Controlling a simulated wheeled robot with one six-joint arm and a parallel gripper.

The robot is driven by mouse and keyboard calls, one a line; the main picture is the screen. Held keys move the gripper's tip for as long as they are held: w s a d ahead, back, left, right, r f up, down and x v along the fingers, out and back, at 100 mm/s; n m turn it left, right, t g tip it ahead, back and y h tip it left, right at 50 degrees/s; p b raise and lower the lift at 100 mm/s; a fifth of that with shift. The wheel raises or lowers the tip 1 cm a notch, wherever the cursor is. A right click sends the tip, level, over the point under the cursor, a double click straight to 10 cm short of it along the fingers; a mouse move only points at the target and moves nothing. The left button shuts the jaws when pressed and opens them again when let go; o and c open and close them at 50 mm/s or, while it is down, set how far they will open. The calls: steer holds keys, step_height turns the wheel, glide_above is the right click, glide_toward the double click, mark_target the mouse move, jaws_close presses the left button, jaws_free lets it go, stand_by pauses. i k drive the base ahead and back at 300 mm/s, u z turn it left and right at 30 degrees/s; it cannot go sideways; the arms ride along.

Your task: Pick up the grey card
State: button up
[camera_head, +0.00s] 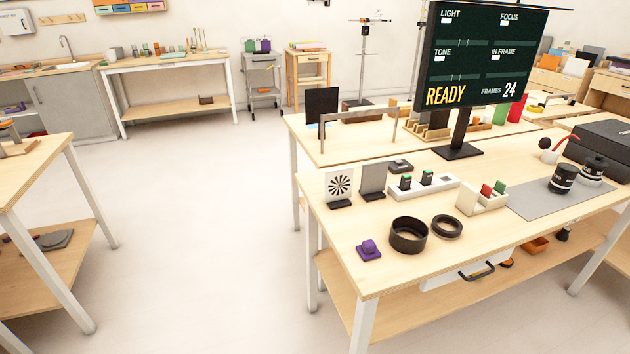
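A grey card (373,178) stands upright in a small dark base on the wooden table (340,235), near its left side. It is just right of a white card with a black star pattern (339,185) and left of a white holder strip. Its face is plain and unobstructed in the head view. My gripper is not in view, so its state does not show.
A purple block (368,250), a wide black ring (408,235) and a smaller black ring (447,227) lie in front of the card. The white strip (425,187) stands to its right. A monitor (480,60) rises behind. Open floor (200,220) lies left.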

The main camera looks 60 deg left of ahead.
mark_target(374, 175)
steer(key=u, duration=2.05)
steer(key=i, duration=0.65)
steer(key=u, duration=0.6)
steer(key=i, duration=1.4)
steer(key=z, duration=0.7)
